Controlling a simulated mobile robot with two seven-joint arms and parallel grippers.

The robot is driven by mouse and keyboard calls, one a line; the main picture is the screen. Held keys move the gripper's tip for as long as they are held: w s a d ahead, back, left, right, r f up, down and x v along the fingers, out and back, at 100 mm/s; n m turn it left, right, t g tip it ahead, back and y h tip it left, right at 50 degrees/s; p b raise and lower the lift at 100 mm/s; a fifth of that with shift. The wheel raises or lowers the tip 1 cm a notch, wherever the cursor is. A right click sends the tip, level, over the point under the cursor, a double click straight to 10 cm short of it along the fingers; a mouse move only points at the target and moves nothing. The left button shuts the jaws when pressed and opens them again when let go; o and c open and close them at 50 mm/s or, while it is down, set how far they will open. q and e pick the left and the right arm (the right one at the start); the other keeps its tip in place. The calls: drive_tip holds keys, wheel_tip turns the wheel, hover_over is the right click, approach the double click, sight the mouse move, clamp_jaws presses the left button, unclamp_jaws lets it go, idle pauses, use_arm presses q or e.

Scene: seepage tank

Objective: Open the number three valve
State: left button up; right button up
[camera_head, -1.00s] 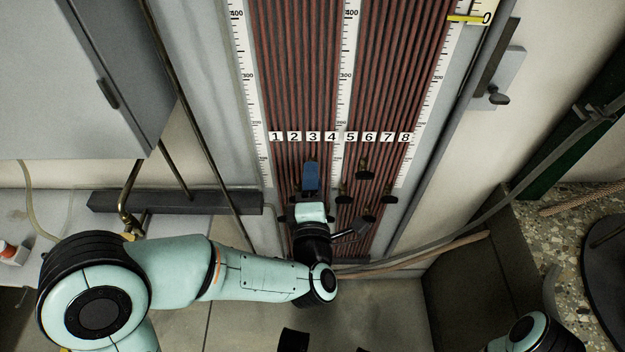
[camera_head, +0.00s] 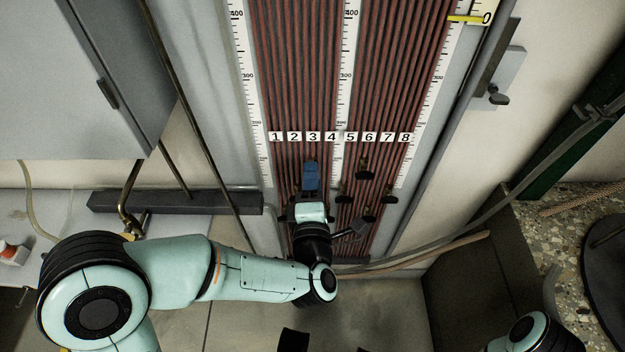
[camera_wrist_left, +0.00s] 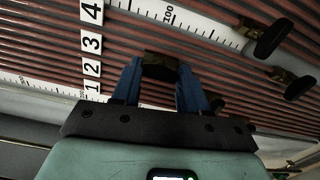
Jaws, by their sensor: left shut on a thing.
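The number three valve shows its brass body (camera_wrist_left: 160,62) between my fingertips in the left wrist view, in line with the label 3 (camera_wrist_left: 92,43). The label 3 (camera_head: 313,137) also shows in the head view, above my left gripper (camera_head: 311,178). The left gripper's blue fingers (camera_wrist_left: 158,88) are shut on the valve, one on each side. The valve's handle is mostly hidden by the fingers and the wrist.
Other black-handled valves sit close by on the right, such as one (camera_head: 365,167) below label 6 and another (camera_head: 343,196). In the wrist view, one black handle (camera_wrist_left: 272,38) stands out at the upper right. A grey cabinet (camera_head: 90,75) hangs at the left.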

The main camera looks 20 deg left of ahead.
idle(0.5)
use_arm(q)
drive_tip(key=o, duration=1)
drive_tip(key=shift+o, duration=0.2)
